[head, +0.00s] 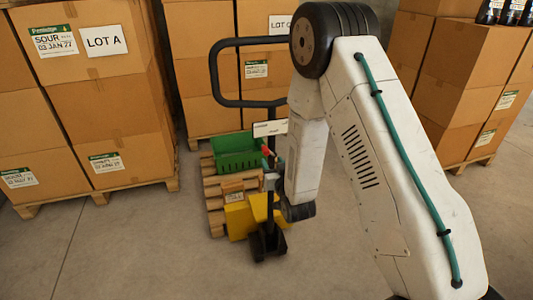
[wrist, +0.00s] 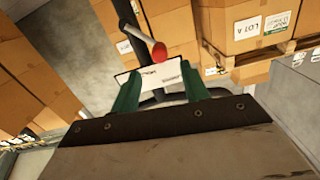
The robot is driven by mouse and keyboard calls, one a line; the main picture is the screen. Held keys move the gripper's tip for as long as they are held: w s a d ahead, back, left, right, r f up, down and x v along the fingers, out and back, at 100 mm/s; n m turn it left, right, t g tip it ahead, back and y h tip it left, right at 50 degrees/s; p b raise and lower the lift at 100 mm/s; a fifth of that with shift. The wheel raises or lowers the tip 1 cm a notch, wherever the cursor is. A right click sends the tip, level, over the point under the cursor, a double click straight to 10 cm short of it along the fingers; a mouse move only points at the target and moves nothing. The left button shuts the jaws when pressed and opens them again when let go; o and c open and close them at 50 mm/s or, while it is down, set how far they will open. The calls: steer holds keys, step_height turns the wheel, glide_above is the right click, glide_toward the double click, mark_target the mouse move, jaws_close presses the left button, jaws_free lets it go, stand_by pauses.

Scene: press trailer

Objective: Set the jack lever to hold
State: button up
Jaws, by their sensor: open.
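The pallet jack stands at the centre of the head view, with a yellow body (head: 238,220) and a tall black loop handle (head: 215,75). Its jack lever has a red knob (head: 265,150), small in the head view. In the wrist view the lever is a pale rod ending in a red knob (wrist: 158,51), just beyond the fingertips. My gripper (wrist: 160,75) has green fingers, spread apart with nothing held between them. A white label plate (wrist: 150,82) shows behind and between the fingers; its lettering is too small to read surely. My arm hides part of the jack in the head view.
A green crate (head: 236,160) sits on a wooden pallet (head: 214,190) by the jack. Carton stacks stand at left (head: 105,110), behind (head: 200,60) and right (head: 455,80). Concrete floor (head: 130,250) is clear at the front left.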

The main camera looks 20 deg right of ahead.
mark_target(267, 154)
steer(key=w, duration=0.7)
steer(key=shift+w+f, duration=0.25)
steer(key=shift+w, duration=0.05)
steer(key=shift+c, duration=0.4)
jaws_close()
